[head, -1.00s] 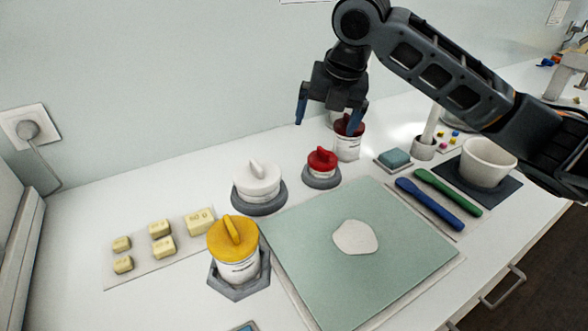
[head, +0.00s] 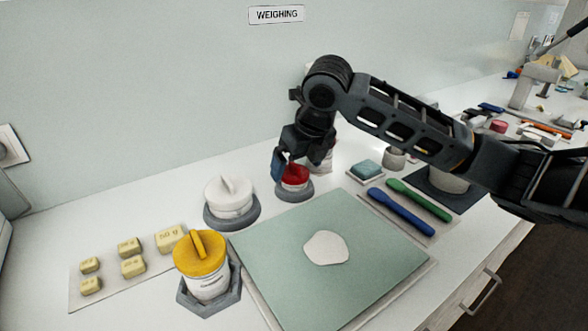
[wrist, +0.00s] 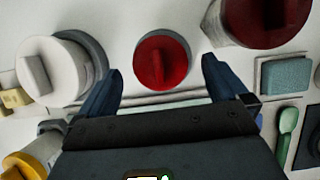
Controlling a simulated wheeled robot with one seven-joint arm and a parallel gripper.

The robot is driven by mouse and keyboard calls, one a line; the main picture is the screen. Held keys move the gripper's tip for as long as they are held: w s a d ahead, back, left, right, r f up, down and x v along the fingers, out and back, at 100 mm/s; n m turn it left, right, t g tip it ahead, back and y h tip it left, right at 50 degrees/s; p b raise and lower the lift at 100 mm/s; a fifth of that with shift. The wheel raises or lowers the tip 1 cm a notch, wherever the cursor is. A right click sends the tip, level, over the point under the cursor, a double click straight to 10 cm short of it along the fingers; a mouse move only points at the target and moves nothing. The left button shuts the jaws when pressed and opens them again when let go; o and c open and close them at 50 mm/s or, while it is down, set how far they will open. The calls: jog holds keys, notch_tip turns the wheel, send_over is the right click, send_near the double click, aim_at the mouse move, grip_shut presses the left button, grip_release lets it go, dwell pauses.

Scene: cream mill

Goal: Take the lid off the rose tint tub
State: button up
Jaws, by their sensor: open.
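A small tub with a bright red lid (head: 295,174) sits in a grey holder (head: 308,194) behind the green mat. Its lid, with a raised bar handle, shows from above in the wrist view (wrist: 162,62). A larger tub with a darker red lid (wrist: 268,18) stands beside it; in the head view my arm mostly hides it. No rose tint label is readable, so I cannot tell by name which tub it is. My gripper (wrist: 161,72) is open and empty, pointing down above the small red lid, which lies between and just beyond the fingertips in the wrist view.
A white-lidded tub (head: 229,197) and a yellow-lidded tub (head: 203,262) stand left of the green mat (head: 372,262), which has a pale blob (head: 326,248). Blue (head: 402,211) and green (head: 419,200) spatulas and a teal block (head: 367,168) lie right. Several weights lie far left.

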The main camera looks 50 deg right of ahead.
jog(key=shift+w+f, duration=0.2)
jog(key=shift+f, duration=0.4)
jog(key=shift+c, duration=0.5)
jog(key=c, duration=1)
jog(key=shift+r, duration=0.15)
